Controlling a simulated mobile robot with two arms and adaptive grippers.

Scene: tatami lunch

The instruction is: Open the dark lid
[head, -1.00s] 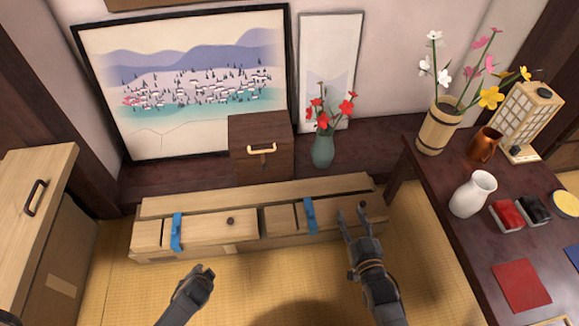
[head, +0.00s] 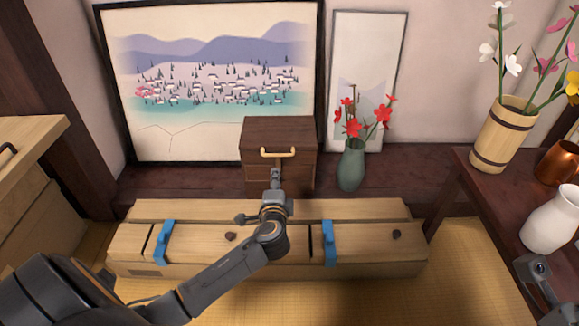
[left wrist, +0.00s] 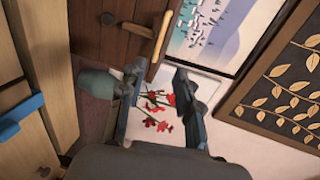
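The dark wooden box (head: 255,135), with its dark lid and a pale gold handle (head: 278,152) on the front, stands on the dark ledge; the lid looks closed. My left gripper (head: 276,174) is just below and in front of the handle, seen edge-on. In the left wrist view the two fingers (left wrist: 158,80) are spread with nothing between them. The box (left wrist: 125,15) and handle (left wrist: 162,35) lie beyond the fingertips there; I cannot tell whether they touch. A part of my right arm (head: 540,280) shows at the lower right; its finger state is unclear.
A green vase with red flowers (head: 351,166) stands right of the box and also shows in the left wrist view (left wrist: 95,82). A long pale wooden chest with blue straps (head: 328,245) lies in front. A dark table at right bears a white jug (head: 552,220).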

